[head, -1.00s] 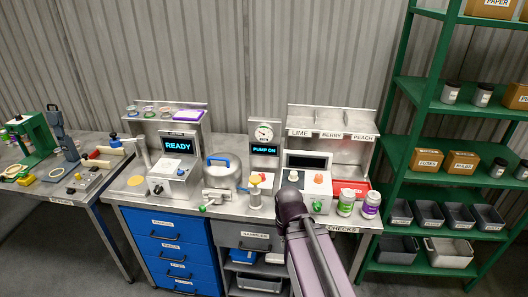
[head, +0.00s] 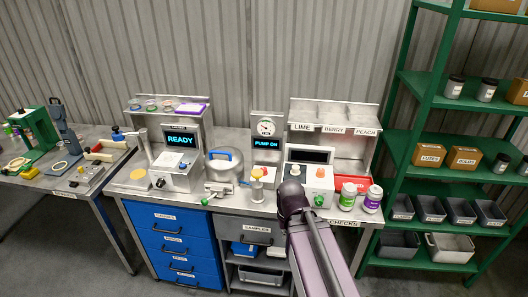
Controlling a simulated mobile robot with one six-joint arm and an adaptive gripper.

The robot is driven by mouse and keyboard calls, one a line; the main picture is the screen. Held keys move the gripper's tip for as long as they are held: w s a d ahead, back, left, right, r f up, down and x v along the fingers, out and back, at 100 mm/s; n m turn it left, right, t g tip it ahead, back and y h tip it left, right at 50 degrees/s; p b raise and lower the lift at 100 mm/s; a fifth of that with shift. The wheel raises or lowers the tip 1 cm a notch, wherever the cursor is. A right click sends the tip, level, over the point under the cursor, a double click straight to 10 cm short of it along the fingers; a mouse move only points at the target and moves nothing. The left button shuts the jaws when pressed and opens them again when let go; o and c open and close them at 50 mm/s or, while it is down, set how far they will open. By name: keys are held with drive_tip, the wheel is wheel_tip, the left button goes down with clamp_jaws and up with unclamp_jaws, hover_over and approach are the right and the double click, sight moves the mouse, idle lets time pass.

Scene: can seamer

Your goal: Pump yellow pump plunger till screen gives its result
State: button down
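The yellow pump plunger (head: 257,172) stands on a small pale post on the steel bench, right of a round metal vessel with a blue handle (head: 221,155). Behind it is a grey housing with a round dial gauge (head: 265,127) and a dark screen (head: 267,143) reading "PUMP ON" in cyan. My arm rises from the bottom edge, and its dark joint (head: 292,196) is right of the plunger and nearer the camera. My gripper does not show in this view, so its opening and any contact are hidden.
Left of the vessel, another machine's screen (head: 180,140) reads "READY". To the right are a white machine with an orange and a green knob (head: 319,173), a red tray (head: 352,183) and two labelled jars (head: 372,199). A green shelf (head: 437,170) stands far right.

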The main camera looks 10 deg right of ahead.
drive_tip(key=w+a+r+t+y+p, duration=0.2)
drive_tip(key=w+r, duration=0.1)
drive_tip(key=w, duration=0.6)
drive_tip(key=w+a+r+t+y+p, duration=0.1)
drive_tip(key=w+a+r+y+p, duration=0.15)
drive_tip(key=w, duration=0.65)
wheel_tip(320, 180, up, 7)
drive_tip(key=t+y+p, duration=0.2)
drive_tip(key=t, duration=0.1)
hover_over(253, 171)
drive_tip(key=s+d, duration=0.1)
drive_tip(key=d, duration=0.1)
drive_tip(key=shift+s+a+n, duration=0.1)
drive_tip(key=shift+s+n, duration=0.1)
drive_tip(key=shift+n, duration=0.1)
drive_tip(key=shift+f, duration=0.3)
wheel_tip(253, 171, down, 8)
drive_tip(key=b, duration=0.8)
drive_tip(key=shift+f+b, duration=0.2)
drive_tip(key=shift+b, duration=0.15)
drive_tip(key=shift+f, duration=0.15)
drive_tip(key=shift+f+b, duration=0.3)
drive_tip(key=shift+b, duration=0.15)
